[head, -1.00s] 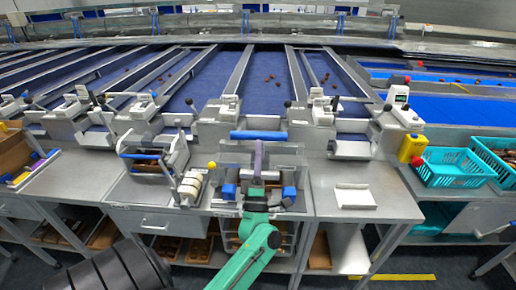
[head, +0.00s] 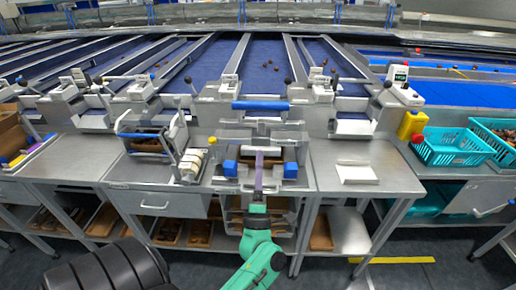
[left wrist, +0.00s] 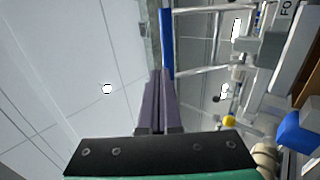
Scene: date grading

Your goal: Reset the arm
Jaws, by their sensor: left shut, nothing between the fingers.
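My left gripper (head: 259,172) shows at the middle of the head view. Its purple-grey fingers point away from me, in front of the middle grading station (head: 265,105), between two blue blocks. The fingers are shut with nothing between them. My green arm (head: 257,235) comes up from the bottom edge. In the left wrist view the two fingers (left wrist: 157,100) lie side by side, with the ceiling behind them and a blue bar beyond their tips. My right gripper is not in view.
Blue blocks (head: 230,168) flank the gripper at the station. A blue-handled frame (head: 150,140) stands to the left. A white tray (head: 355,172) lies on the bench to the right, near a yellow container (head: 412,125) and a teal basket (head: 455,147). Floor shows in front.

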